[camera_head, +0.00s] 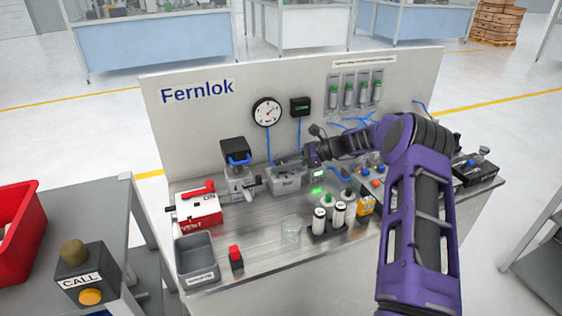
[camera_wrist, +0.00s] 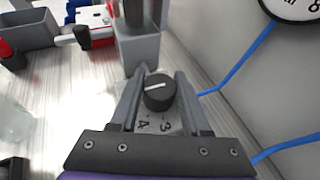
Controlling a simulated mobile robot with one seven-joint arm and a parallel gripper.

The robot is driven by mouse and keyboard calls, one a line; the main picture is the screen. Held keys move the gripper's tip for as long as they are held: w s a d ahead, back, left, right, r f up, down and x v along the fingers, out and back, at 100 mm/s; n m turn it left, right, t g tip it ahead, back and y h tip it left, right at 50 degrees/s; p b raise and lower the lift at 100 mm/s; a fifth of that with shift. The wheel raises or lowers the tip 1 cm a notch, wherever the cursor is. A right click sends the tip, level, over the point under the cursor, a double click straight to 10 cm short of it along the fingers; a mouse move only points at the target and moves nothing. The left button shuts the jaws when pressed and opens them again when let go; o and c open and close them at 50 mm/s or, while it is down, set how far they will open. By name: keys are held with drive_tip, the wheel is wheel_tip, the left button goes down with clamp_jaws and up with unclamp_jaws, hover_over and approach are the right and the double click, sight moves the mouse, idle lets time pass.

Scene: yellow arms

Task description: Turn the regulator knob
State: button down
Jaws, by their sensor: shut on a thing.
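The regulator knob (camera_wrist: 158,97) is a round black knob with a white pointer line, between my two fingers in the wrist view. The pointer lies roughly sideways. It sits on a grey regulator body with the numbers 4 and 3 showing on the near side. In the head view the grey regulator box (camera_head: 286,180) stands on the bench below the round gauge; the knob cannot be made out there. My gripper (camera_head: 308,160) is at the right end of this box and is shut on the knob. The white dial gauge (camera_head: 267,112) has a red needle; its reading is too small to tell.
A grey unit with a black top (camera_head: 235,152) stands just left of the regulator. A red and white VENT box (camera_head: 197,208) is farther left. Blue hoses (camera_wrist: 243,68) run close to my right finger. A vial holder (camera_head: 327,229) and a grey bin (camera_head: 197,258) stand nearer the front.

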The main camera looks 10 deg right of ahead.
sight(281, 163)
drive_tip(key=shift+f+n+g+b, duration=0.2)
drive_tip(key=shift+n+g+b, duration=0.65)
drive_tip(key=shift+n+g, duration=0.55)
drive_tip(key=shift+g, duration=0.3)
drive_tip(key=shift+s+r+n+g+b, duration=0.1)
drive_tip(key=shift+r+n+g+b, duration=0.05)
drive_tip(key=shift+n+g+b, duration=0.65)
drive_tip(key=shift+c, duration=1.9)
unclamp_jaws()
wheel_tip(281, 163, up, 10)
drive_tip(key=shift+r+p, duration=0.1)
drive_tip(key=shift+p, duration=0.7)
